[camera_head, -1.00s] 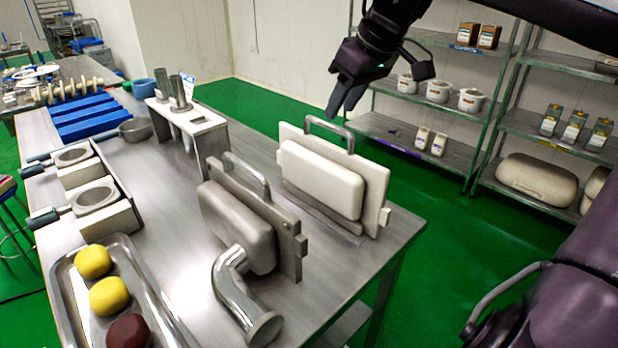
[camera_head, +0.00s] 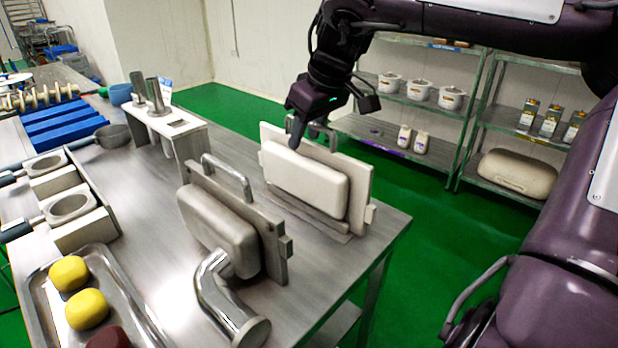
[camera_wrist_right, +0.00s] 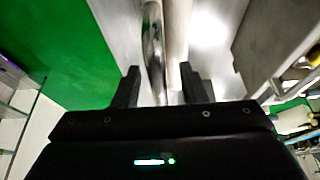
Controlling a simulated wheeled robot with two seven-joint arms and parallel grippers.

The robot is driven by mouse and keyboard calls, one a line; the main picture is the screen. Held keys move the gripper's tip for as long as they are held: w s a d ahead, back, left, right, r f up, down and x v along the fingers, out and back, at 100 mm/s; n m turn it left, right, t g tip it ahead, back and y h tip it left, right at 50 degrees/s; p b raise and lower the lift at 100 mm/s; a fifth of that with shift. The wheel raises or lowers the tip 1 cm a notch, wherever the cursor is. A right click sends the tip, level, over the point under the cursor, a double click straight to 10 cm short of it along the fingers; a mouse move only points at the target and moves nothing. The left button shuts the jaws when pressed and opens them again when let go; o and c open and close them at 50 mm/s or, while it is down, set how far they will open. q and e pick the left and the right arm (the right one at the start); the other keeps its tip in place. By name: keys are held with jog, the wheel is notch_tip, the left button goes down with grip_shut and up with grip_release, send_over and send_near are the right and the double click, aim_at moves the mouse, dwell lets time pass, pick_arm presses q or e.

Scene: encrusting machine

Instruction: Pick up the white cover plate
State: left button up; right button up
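The white cover plate (camera_head: 310,185) stands upright on the steel table, with a metal handle on its top edge. My right gripper (camera_head: 312,138) is at the top of this plate, over the handle, which it mostly hides in the head view. In the right wrist view, my right gripper (camera_wrist_right: 162,85) is open, with its two dark fingers apart. The shiny handle (camera_wrist_right: 153,45) and the pale plate edge (camera_wrist_right: 174,45) show between the fingers, and a gap is visible at the sides. My left gripper is not in view.
A grey cover plate (camera_head: 222,228) with its own handle stands just left of the white one, by a metal pipe (camera_head: 228,300). A small white stand (camera_head: 185,138) is behind. A tray (camera_head: 140,300) holds coloured dough balls. Shelves (camera_head: 450,145) stand beyond the table.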

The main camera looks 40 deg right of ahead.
grip_shut()
jog(key=shift+r, duration=0.1)
dwell(1.2)
